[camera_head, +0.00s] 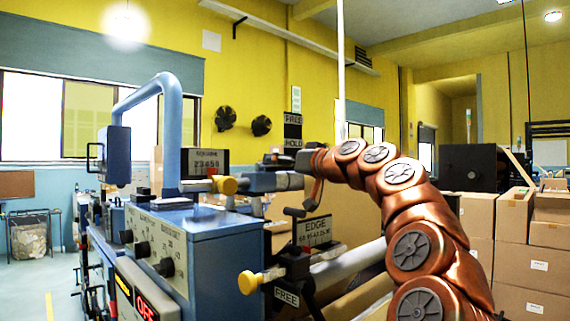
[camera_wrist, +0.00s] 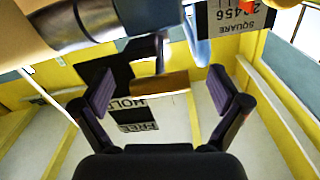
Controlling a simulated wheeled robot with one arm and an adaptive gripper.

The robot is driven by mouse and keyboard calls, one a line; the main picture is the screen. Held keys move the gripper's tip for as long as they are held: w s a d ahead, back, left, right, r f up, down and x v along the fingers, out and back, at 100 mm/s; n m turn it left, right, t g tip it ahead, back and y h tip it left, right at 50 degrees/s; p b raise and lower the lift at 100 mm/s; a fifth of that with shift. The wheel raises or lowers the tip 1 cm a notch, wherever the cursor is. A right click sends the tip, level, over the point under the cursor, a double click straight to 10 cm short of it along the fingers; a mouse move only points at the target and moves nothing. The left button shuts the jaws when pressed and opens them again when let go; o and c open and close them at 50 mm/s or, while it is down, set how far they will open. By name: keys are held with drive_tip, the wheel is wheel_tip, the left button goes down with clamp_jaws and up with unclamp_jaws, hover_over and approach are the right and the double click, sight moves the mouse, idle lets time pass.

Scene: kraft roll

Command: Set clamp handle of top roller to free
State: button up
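In the head view, the top roller (camera_head: 276,181) runs from the blue machine, with a yellow knob (camera_head: 226,186) at its near end. Black FREE (camera_head: 293,118) and HOLD (camera_head: 292,144) plates stand above it. My gripper (camera_head: 307,166) is beside the roller's far part, mostly hidden by my arm. In the wrist view, my gripper (camera_wrist: 165,95) is open, fingers wide apart. A dark lever-like part (camera_wrist: 159,52), perhaps the clamp handle, hangs above and between them. A tan block (camera_wrist: 160,84) shows between the fingers; I cannot tell whether it belongs to the handle. No contact is visible.
The blue machine cabinet (camera_head: 150,250) and its tall blue bar (camera_head: 172,130) stand left. Cardboard boxes (camera_head: 530,240) are stacked at right. Open floor (camera_head: 35,290) shows at far left.

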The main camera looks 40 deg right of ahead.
drive_tip(key=shift+d, duration=0.1)
drive_tip(key=c, duration=1.6)
drive_tip(key=shift+o, duration=0.2)
drive_tip(key=shift+r, duration=0.1)
drive_tip(key=shift+r, duration=0.15)
